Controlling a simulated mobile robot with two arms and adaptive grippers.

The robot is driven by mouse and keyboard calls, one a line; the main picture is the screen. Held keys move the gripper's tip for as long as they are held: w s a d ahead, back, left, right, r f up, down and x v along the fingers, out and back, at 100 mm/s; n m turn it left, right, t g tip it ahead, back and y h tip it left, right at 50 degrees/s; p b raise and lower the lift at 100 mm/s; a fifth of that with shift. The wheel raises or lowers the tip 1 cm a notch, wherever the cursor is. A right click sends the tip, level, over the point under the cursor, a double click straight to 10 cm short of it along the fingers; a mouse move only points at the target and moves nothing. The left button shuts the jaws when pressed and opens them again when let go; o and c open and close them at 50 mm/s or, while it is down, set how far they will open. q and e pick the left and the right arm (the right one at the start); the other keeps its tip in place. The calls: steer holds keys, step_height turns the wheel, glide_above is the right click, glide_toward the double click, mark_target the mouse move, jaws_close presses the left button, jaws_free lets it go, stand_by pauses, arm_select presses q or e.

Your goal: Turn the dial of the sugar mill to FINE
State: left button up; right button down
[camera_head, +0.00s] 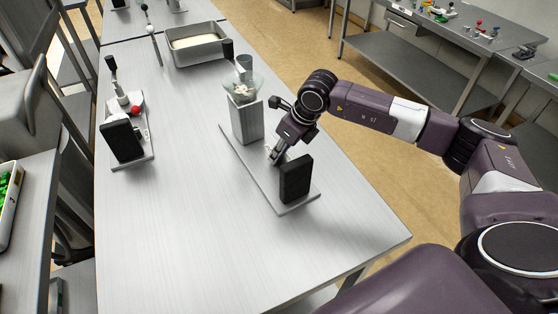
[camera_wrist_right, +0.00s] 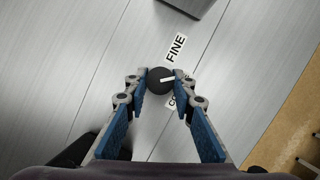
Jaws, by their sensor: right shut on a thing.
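The sugar mill (camera_head: 247,121) stands on a grey base plate (camera_head: 247,168) on the metal table, with a clear hopper of white lumps on top. In the right wrist view the black round dial (camera_wrist_right: 157,84) has a white pointer mark. The mark points right, between the FINE label (camera_wrist_right: 176,48) and a second label (camera_wrist_right: 180,103), partly hidden, starting with "CO". My right gripper (camera_head: 273,154) reaches down over the base plate, its fingers (camera_wrist_right: 161,82) shut on both sides of the dial. In the head view the dial is hidden. My left gripper is not in view.
A black block (camera_head: 296,180) stands on the plate's near end, close to my right gripper. A second device with a black block (camera_head: 122,141) stands at the left. A metal tray (camera_head: 197,44) is at the back. The table's front middle is clear.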

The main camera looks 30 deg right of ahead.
steer(key=n+b, duration=0.2)
steer(key=n+g+y+b, duration=0.1)
steer(key=n, duration=0.1)
steer(key=shift+w+d+f+n+b, duration=0.1)
steer(key=shift+w+n+b, duration=0.05)
steer(key=shift+n+b, duration=0.2)
steer(key=n+g+y+b, duration=0.1)
steer(key=n+b, duration=0.1)
steer(key=n, duration=0.1)
steer(key=shift+w, duration=0.1)
steer(key=shift+n+g+b, duration=0.5)
steer(key=shift+n, duration=0.65)
steer(key=c, duration=1.6)
jaws_free()
